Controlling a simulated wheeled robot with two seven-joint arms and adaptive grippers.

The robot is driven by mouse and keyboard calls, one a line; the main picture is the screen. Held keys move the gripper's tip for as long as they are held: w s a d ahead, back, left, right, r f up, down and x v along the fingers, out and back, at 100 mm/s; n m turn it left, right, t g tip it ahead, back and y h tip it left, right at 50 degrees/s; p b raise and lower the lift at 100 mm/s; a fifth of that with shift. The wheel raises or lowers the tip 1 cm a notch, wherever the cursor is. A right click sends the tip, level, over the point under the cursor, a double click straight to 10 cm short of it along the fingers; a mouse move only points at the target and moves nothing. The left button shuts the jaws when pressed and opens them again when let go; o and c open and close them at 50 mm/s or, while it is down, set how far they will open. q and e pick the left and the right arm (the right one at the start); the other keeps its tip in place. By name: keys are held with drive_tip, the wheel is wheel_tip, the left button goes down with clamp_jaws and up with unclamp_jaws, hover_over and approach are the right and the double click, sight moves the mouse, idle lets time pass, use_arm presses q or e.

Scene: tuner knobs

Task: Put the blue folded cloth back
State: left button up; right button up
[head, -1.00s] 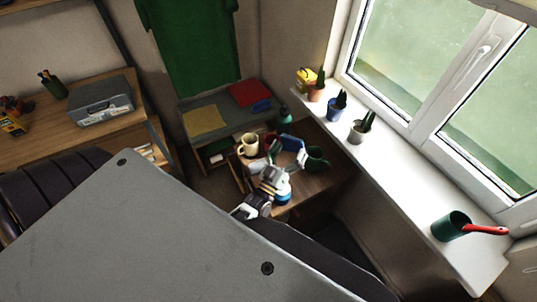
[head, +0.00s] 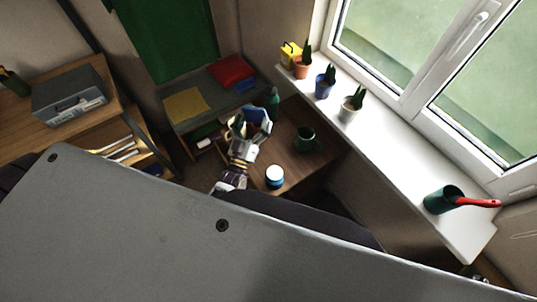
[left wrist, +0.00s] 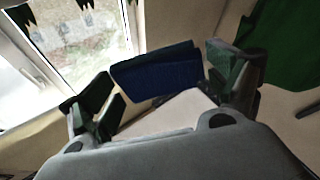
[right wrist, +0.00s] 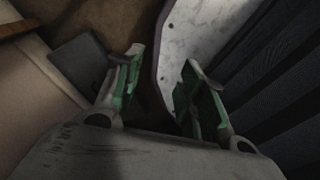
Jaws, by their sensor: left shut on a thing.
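The blue folded cloth (head: 257,114) is held in my left gripper (head: 247,124), above the far end of the small wooden table. In the left wrist view the dark blue cloth (left wrist: 157,72) spans the gap between the two fingers of the left gripper (left wrist: 165,88). My right gripper (right wrist: 163,62) shows only in the right wrist view. Its fingers are apart with nothing between them.
A grey shelf (head: 210,93) behind the table bears a yellow cloth (head: 186,104), a red cloth (head: 231,70) and a small blue thing (head: 246,85). A dark green mug (head: 305,139) and a blue-and-white container (head: 275,176) stand on the table (head: 288,118). Potted plants line the sill.

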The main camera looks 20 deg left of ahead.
use_arm(q)
drive_tip(key=shift+w+d+f, duration=0.1)
drive_tip(key=shift+w, duration=0.2)
drive_tip(key=shift+w+d, duration=0.1)
drive_tip(key=shift+w, duration=0.1)
drive_tip(key=shift+w+d+f+m+g+h+b, duration=0.1)
drive_tip(key=shift+w+d+m+g+h+b, duration=0.3)
drive_tip(key=shift+w+d+h, duration=0.4)
drive_tip(key=w+d+f+m+g+h+b, duration=0.55)
drive_tip(key=w+d+m+g, duration=0.2)
drive_tip(key=d+g, duration=0.3)
drive_tip(key=s+a+f+m+g+y+b, duration=0.3)
drive_tip(key=s+a+f+m+g+b, duration=0.1)
drive_tip(key=s+a+f+m+g, duration=0.3)
drive_tip(key=shift+s+f+m+g+b, duration=0.15)
drive_tip(key=shift+f+m+g+b, duration=0.25)
drive_tip(key=shift+f+g, duration=0.5)
use_arm(e)
drive_tip(key=w+d+f, duration=0.2)
drive_tip(key=d+f, duration=0.3)
drive_tip(key=f, duration=0.6)
drive_tip(key=shift+w+h, duration=0.25)
drive_tip(key=shift+h, duration=0.05)
